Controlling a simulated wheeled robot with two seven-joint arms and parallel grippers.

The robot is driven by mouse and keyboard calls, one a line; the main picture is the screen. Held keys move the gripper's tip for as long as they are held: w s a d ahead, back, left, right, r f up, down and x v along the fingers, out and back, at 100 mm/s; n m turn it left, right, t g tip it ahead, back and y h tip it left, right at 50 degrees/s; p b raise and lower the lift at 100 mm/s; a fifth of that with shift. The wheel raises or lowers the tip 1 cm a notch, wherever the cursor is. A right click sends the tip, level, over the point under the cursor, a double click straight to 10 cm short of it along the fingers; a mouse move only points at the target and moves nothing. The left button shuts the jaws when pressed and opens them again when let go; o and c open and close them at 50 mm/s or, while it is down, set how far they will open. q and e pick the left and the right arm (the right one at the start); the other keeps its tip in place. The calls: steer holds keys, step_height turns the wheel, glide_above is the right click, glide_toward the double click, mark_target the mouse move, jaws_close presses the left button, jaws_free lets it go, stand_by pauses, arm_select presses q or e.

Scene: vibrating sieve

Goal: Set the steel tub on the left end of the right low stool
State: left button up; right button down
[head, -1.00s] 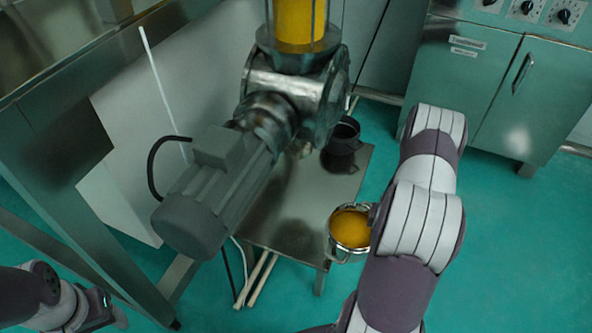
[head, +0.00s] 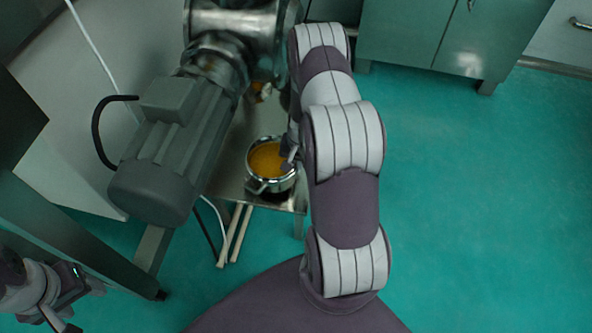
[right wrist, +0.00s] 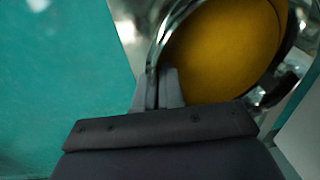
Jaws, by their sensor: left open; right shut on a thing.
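The steel tub (head: 270,186) is a round, shiny pot with orange-yellow contents and side handles. In the head view it is upright over the front right part of the low steel stool (head: 226,182). I cannot tell whether its base touches the top. My right gripper (head: 289,160) is shut on the tub's rim at its right side. In the right wrist view, the fingers (right wrist: 158,88) pinch the rim next to the orange contents. My left gripper (head: 88,288) is open and empty at the lower left, away from the stool.
A grey motor (head: 165,150) of the sieve machine hangs over the stool's left part and hides some of it. Two pale rods (head: 235,236) and cables are by the stool's front. Green cabinets (head: 430,35) stand at the back. The floor (head: 470,190) at right is clear.

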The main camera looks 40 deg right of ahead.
step_height(320, 180, down, 3)
steer(key=shift+f+b, duration=0.2)
steer(key=shift+b, duration=0.75)
steer(key=shift+r, duration=0.1)
steer(key=c, duration=1.3)
jaws_free()
steer(key=shift+o, duration=0.2)
step_height(320, 180, up, 12)
steer(key=p, duration=0.6)
steer(key=shift+s+d, duration=0.35)
steer(key=shift+s, duration=0.1)
